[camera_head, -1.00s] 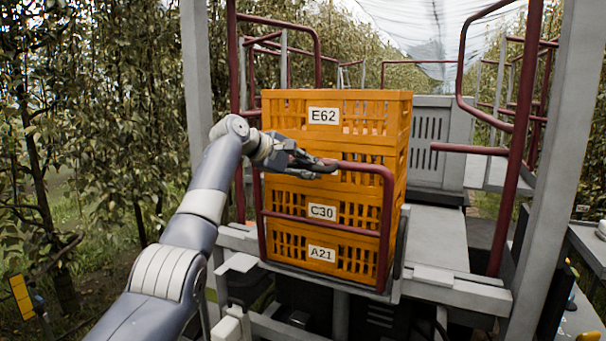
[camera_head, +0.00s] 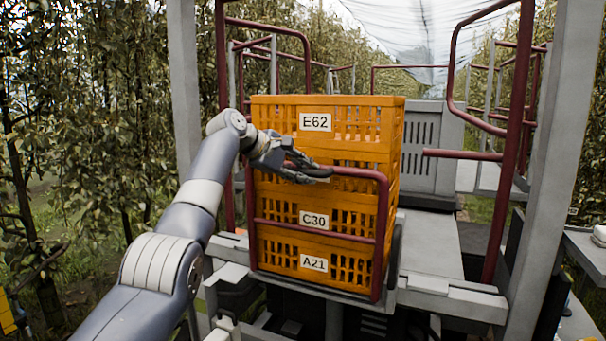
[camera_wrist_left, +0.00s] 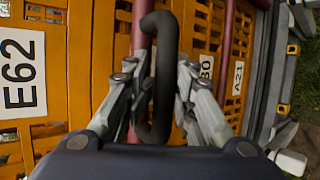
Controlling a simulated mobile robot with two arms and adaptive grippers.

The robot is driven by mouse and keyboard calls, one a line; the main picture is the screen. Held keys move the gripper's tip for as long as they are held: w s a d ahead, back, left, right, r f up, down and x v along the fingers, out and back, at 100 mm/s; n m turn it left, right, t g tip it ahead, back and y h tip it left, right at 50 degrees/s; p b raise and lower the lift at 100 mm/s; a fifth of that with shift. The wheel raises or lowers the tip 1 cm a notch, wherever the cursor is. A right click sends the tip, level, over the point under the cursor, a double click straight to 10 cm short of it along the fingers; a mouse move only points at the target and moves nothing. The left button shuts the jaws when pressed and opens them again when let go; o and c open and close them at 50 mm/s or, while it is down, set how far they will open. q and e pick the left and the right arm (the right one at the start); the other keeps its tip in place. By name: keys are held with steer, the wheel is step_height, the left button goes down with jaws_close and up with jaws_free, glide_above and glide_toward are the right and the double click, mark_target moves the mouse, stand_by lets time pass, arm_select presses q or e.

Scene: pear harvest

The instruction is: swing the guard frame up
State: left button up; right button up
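The guard frame (camera_head: 382,225) is a dark red tube frame standing upright across the front of the stacked orange crates. Its top bar runs at about the height of the crate above label C30. My left gripper (camera_head: 318,174) reaches in from the left at that top bar. In the left wrist view, a black loop handle (camera_wrist_left: 163,75) sits on the red bar, and the fingers of my left gripper (camera_wrist_left: 160,88) lie close on both sides of it, seemingly closed on it. The fingertip contact is partly hidden. My right gripper is not in view.
The orange crates (camera_head: 352,152), labelled E62, C30 and A21, stand stacked right behind the frame on a grey platform (camera_head: 432,245). Dark red rails and a grey post (camera_head: 560,150) stand at the right. Trees line the left side.

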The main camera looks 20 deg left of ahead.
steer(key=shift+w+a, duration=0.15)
arm_select(q)
steer(key=shift+s+a+r, duration=0.15)
steer(key=shift+s+a, duration=0.05)
steer(key=shift+s, duration=0.05)
steer(key=v, duration=1.1)
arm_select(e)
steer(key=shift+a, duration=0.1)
arm_select(q)
steer(key=shift+s+r, duration=0.1)
